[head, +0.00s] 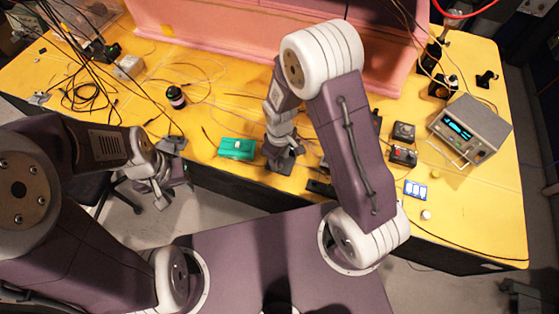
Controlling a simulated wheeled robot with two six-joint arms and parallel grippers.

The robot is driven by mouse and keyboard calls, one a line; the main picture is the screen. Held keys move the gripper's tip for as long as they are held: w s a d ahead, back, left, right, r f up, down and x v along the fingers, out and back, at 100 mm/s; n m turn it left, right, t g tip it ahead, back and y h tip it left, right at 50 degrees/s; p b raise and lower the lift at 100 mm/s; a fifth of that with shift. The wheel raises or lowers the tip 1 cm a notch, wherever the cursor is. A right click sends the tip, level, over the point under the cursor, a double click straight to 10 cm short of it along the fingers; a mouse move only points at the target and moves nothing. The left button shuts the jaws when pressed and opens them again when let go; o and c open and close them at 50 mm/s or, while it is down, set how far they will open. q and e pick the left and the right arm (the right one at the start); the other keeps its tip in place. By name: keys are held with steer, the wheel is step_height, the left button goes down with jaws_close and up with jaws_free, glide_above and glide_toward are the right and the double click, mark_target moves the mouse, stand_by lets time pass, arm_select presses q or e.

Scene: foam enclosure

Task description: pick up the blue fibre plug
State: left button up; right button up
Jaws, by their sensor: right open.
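I cannot make out the blue fibre plug for certain; it may be too small to see or hidden behind my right arm. My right gripper (284,160) points down over the yellow table (222,112), just right of a green box (237,148). It is open, and its arm hides part of the table behind it. My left gripper (172,192) hangs in front of the table's front edge, above the floor. Whether its jaws are open or shut is not clear.
A grey instrument (470,128) stands at the right, with small boxes, one with a red button (403,155), and a blue-white item (415,190) nearby. A dark bottle (176,97) and loose cables lie left. Pink foam walls (270,30) stand behind.

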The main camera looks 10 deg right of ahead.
steer(key=shift+w+f, duration=0.1)
steer(key=shift+w, duration=0.1)
steer(key=shift+c, duration=1.2)
steer(key=shift+w, duration=0.1)
jaws_close()
arm_select(q)
steer(key=shift+w, duration=0.2)
